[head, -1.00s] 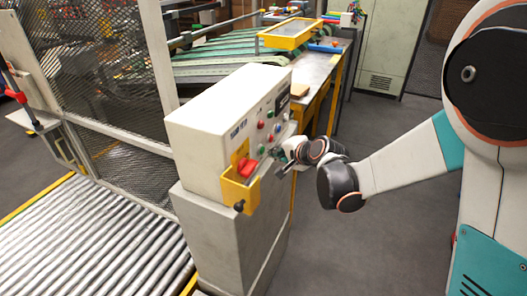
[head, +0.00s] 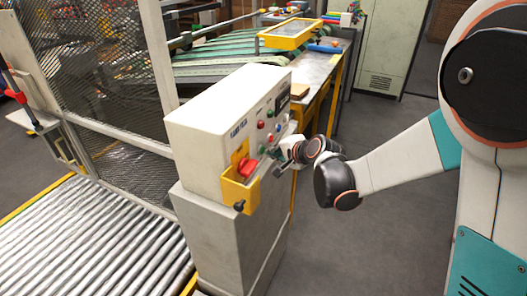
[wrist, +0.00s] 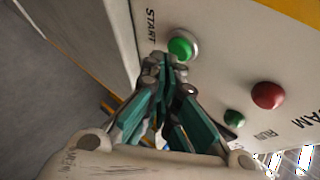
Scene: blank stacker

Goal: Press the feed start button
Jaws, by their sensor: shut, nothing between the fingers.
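A green button (wrist: 181,46) in a pale ring sits beside the word START on the light panel in the wrist view. My gripper (wrist: 165,62) is shut and empty, with its fingertips right beside the lower edge of this button in the picture. I cannot tell whether they touch it. In the head view my gripper (head: 281,170) is at the lower right of the front face of the white control box (head: 200,120). The fingertips are small there, and the START label cannot be read in that view.
A red button (wrist: 268,95) and a smaller green button (wrist: 234,118) marked RUN are on the same panel. A yellow bracket with a red knob (head: 244,168) sticks out from the box. A roller conveyor (head: 90,240) lies left; open floor is at right.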

